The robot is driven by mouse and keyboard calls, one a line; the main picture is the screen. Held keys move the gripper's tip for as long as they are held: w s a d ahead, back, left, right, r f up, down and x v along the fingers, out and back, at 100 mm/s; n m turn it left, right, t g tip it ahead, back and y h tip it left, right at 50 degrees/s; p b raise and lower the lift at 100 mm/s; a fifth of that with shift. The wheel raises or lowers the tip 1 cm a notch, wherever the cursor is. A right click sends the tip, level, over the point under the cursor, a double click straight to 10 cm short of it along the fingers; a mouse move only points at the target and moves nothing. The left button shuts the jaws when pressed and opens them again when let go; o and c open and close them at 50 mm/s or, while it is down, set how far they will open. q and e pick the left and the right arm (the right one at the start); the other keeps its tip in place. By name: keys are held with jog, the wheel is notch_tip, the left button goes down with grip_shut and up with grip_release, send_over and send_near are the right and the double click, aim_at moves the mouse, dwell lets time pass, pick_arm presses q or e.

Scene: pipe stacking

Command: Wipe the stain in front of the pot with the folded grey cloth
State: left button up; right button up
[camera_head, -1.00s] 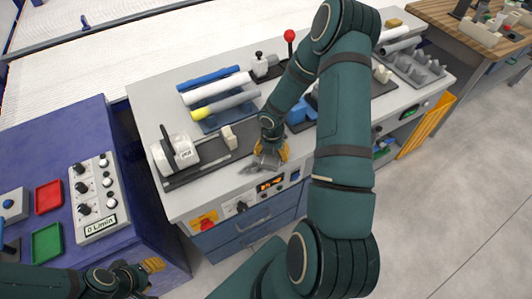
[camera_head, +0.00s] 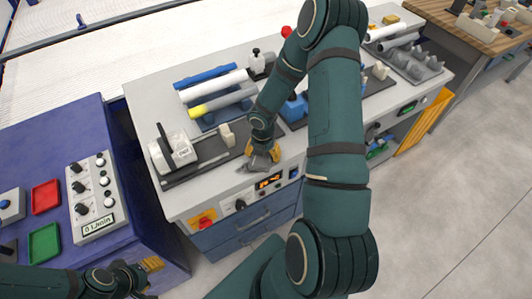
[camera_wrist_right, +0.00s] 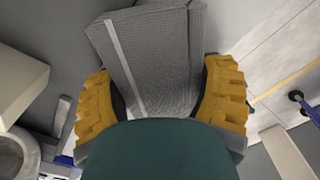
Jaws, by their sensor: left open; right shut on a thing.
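My right gripper (camera_head: 260,160) is low over the front edge of the light grey bench, its yellow fingers shut on the folded grey cloth (camera_wrist_right: 155,60). In the right wrist view the cloth is a grey woven block with a pale stripe, between the two fingers. In the head view a grey bit of the cloth (camera_head: 250,167) shows beneath the fingers, at or near the bench top. My left gripper (camera_head: 147,279) is open and empty at the lower left. I cannot make out a stain; the arm and cloth hide part of the bench. No plain pot can be made out.
Pipes (camera_head: 215,85) lie on a rack behind. Blue blocks (camera_head: 294,108) are partly behind my right arm. A control panel (camera_head: 268,182) lines the bench front.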

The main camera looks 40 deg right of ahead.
aim_at(253, 157)
jog(key=shift+w+a+r+b, duration=0.1)
jog(key=shift+w+a+b, duration=0.1)
jog(key=shift+a, duration=0.4)
jog(key=shift+w+a+f+b, duration=0.1)
jog(key=shift+a+b, duration=0.15)
jog(key=shift+a, duration=0.4)
jog(key=shift+w+a+r+b, duration=0.1)
jog(key=shift+w+a+b, duration=0.1)
jog(key=shift+a, duration=0.4)
jog(key=shift+w+a+b, duration=0.2)
jog(key=shift+a+b, duration=0.15)
jog(key=shift+a, duration=0.4)
jog(key=shift+w+a+b, duration=0.15)
jog(key=shift+a+b, duration=0.2)
jog(key=shift+a, duration=0.35)
jog(key=shift+w+a+b, duration=0.25)
jog(key=shift+a+b, duration=0.05)
jog(key=shift+a, duration=0.7)
jog(key=shift+w+a+b, duration=0.2)
jog(key=shift+a+b, duration=0.05)
jog(key=shift+a, duration=0.75)
notch_tip(253, 157, up, 6)
jog(key=p, duration=0.5)
jog(key=shift+p, duration=0.3)
notch_tip(253, 157, up, 3)
jog(key=p, duration=0.2)
jog(key=shift+p, duration=0.4)
